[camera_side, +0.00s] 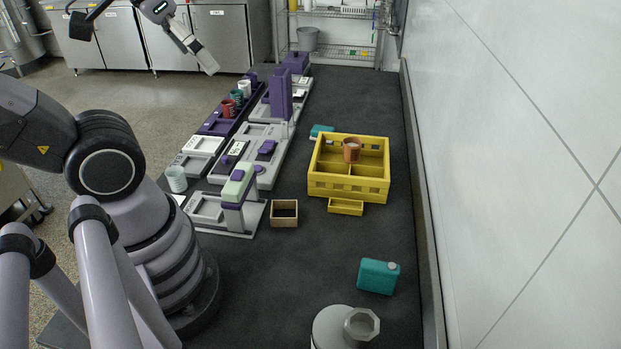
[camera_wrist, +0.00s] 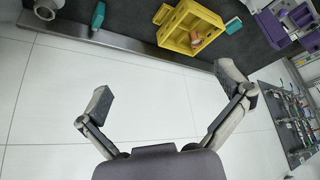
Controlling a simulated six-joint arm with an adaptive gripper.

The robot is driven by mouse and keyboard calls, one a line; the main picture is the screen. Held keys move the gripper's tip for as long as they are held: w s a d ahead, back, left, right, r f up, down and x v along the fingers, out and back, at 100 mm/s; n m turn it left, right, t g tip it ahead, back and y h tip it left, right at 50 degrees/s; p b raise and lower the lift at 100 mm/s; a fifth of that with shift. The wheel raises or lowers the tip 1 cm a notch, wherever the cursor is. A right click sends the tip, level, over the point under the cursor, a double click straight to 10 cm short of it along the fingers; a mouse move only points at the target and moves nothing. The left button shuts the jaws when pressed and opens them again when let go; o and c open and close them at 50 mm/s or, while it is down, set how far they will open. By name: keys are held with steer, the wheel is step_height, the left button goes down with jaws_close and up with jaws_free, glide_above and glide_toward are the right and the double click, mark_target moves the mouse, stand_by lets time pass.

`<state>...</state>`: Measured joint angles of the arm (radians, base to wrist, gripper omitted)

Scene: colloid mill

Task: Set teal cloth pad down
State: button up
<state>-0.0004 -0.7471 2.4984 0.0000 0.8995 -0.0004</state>
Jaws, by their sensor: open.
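A teal piece that looks like the cloth pad (camera_side: 320,130) lies flat on the dark worktop, just behind the far left corner of the yellow crate, which may hide part of it. It also shows in the wrist view (camera_wrist: 233,24), beside the crate. My gripper (camera_side: 145,48) is high at the upper left of the side view, well away from the pad. In the wrist view, my gripper (camera_wrist: 165,88) has its fingers spread wide with nothing between them.
The yellow divided crate (camera_side: 348,190) holds a brown cup (camera_side: 351,150). A teal jug (camera_side: 378,276), a small wooden box (camera_side: 284,213) and grey-and-purple machine units (camera_side: 233,205) stand around. A white wall borders the right. The worktop between crate and jug is mostly clear.

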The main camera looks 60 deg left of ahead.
steer(key=w+a+r+n, duration=0.1)
steer(key=w+a+r, duration=0.1)
steer(key=w, duration=0.6)
steer(key=n+g+y, duration=0.2)
steer(key=n+y, duration=0.1)
steer(key=n, duration=0.3)
glide_above(323, 129)
steer(key=s+d, duration=0.1)
step_height(323, 129, down, 36)
steer(key=shift+s+d+f, duration=0.15)
steer(key=shift+f, duration=0.1)
steer(key=shift+x, duration=3.1)
steer(key=shift+s, duration=0.2)
steer(key=shift+c, duration=0.4)
steer(key=c, duration=1)
